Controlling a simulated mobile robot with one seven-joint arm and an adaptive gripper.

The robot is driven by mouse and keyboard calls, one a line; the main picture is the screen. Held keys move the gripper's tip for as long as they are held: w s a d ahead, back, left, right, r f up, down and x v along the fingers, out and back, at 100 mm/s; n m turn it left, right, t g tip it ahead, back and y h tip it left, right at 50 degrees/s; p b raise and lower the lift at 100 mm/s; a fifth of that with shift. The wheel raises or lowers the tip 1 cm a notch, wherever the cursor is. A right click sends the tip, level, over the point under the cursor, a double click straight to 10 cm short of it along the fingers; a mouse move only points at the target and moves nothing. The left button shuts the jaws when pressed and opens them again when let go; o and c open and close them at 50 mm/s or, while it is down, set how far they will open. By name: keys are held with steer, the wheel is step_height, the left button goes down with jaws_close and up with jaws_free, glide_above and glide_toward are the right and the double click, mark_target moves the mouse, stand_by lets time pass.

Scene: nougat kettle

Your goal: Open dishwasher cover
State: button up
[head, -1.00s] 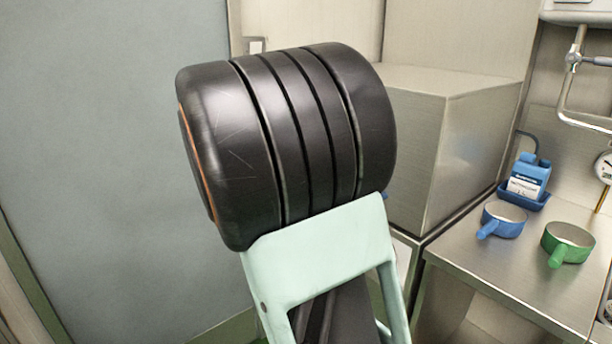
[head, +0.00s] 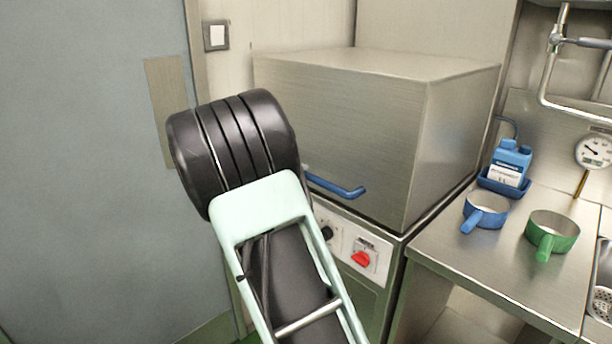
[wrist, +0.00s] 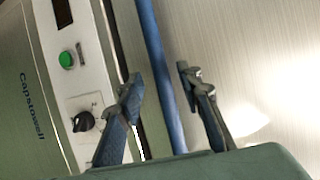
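The dishwasher cover (head: 350,130) is a big brushed-steel box hood, down on its base in the head view. Its blue bar handle (head: 338,187) runs along the lower front edge, its left part hidden behind my arm. In the wrist view the blue handle (wrist: 160,70) runs down the picture between the two fingers of my gripper (wrist: 160,88). The fingers are apart, with a gap on either side of the bar, so my gripper is open. In the head view my gripper is hidden behind my black and pale green arm links.
The dishwasher's control panel shows a red knob (head: 362,259) and a black knob (wrist: 84,121). A steel counter (head: 480,265) at the right holds a blue pan (head: 485,210), a green pan (head: 552,232) and a blue bottle (head: 510,160). A grey door (head: 80,180) stands at the left.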

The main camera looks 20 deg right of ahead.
steer(key=shift+x, duration=2.15)
steer(key=shift+c, duration=0.5)
jaws_close()
